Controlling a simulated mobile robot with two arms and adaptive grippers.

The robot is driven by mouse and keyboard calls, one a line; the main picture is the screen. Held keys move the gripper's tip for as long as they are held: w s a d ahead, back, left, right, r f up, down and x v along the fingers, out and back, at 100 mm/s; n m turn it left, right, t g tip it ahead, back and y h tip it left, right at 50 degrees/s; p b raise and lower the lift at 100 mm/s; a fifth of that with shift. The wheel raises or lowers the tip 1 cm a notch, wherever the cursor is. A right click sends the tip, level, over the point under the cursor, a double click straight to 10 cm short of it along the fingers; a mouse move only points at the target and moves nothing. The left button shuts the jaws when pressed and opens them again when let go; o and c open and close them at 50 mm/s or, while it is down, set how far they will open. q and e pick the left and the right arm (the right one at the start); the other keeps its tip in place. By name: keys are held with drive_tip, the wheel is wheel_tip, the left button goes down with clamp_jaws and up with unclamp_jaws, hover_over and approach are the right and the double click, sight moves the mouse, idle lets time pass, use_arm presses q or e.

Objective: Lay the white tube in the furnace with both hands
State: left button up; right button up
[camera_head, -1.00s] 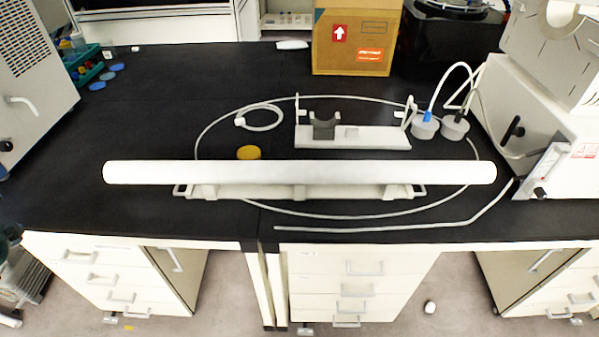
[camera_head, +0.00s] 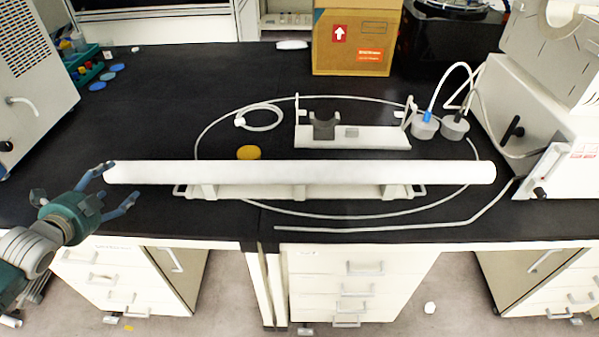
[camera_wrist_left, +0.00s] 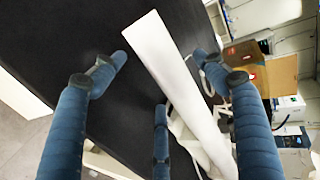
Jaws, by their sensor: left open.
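The white tube (camera_head: 300,172) lies level, left to right, on a low pale rack (camera_head: 290,190) near the bench's front edge. My left gripper (camera_head: 122,182) is open at the tube's left end, with blue fingers on the far and near sides. In the left wrist view the tube (camera_wrist_left: 178,85) runs between the spread fingers, with gaps visible; contact is not clear. At the right stands a white box-shaped device (camera_head: 535,120), apparently the furnace, with a raised upper part (camera_head: 545,45) that has a round cutout. Its inside is hidden. My right gripper is not in view.
Behind the tube stand a white stand (camera_head: 370,137) with a dark cradle and two grey plugs (camera_head: 454,127) with cables. A thin hose loops around the rack. A yellow disc (camera_head: 248,152) and a cardboard box (camera_head: 352,40) are farther back. The bench's left middle is clear.

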sight(127, 176)
use_arm(q)
drive_tip(key=x, duration=1)
drive_tip(key=shift+w, duration=0.1)
drive_tip(key=v, duration=0.8)
